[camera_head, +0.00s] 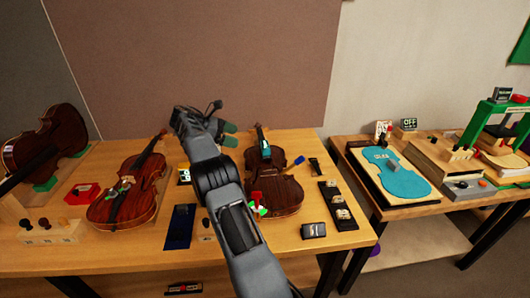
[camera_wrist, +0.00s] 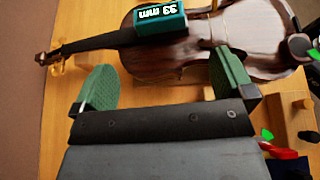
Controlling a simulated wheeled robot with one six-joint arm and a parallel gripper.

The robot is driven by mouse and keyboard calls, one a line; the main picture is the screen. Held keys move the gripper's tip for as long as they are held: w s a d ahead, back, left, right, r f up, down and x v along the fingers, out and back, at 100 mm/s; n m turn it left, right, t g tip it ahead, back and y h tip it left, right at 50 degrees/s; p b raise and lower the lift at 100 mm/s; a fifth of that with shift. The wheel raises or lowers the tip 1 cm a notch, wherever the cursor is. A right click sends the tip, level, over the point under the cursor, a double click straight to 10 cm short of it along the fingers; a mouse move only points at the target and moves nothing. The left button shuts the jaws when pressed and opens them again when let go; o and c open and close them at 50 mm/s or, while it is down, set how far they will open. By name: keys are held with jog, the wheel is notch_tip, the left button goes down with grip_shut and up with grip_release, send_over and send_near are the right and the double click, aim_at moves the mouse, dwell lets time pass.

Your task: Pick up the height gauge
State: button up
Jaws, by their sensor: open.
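The height gauge (camera_wrist: 158,32), a dark teal block with a "33 mm" display, sits across the fingerboard of a brown violin (camera_wrist: 182,62) in the wrist view. In the head view the height gauge (camera_head: 266,152) shows as a small teal piece on the right violin (camera_head: 285,190) lying on the bench. My gripper (camera_wrist: 165,82) has green pads and is open, with nothing between them. In the wrist view the gauge lies ahead of the pads, apart from them. In the head view my gripper (camera_head: 230,134) is left of the gauge, and my arm hides part of the bench.
Another violin (camera_head: 132,192) lies to the left, with a red tray (camera_head: 83,194) beside it. A dark tray (camera_head: 337,205) and a small black box (camera_head: 313,230) stand right of the gauge's violin. A second table (camera_head: 440,207) stands farther right.

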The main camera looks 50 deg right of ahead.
aim_at(262, 145)
jog(key=shift+g, duration=0.5)
jog(key=x, duration=0.2)
jog(key=b+x, duration=0.1)
jog(key=x, duration=0.5)
jog(key=shift+w+d+f+b, duration=0.2)
jog(key=shift+w+f+b, duration=0.05)
jog(key=shift+f+b, duration=0.15)
jog(key=shift+x, duration=3.4)
jog(key=shift+w+d, duration=0.1)
jog(key=shift+d, duration=0.05)
jog(key=shift+c, duration=0.5)
jog(key=c, duration=0.5)
jog(key=shift+r, duration=0.1)
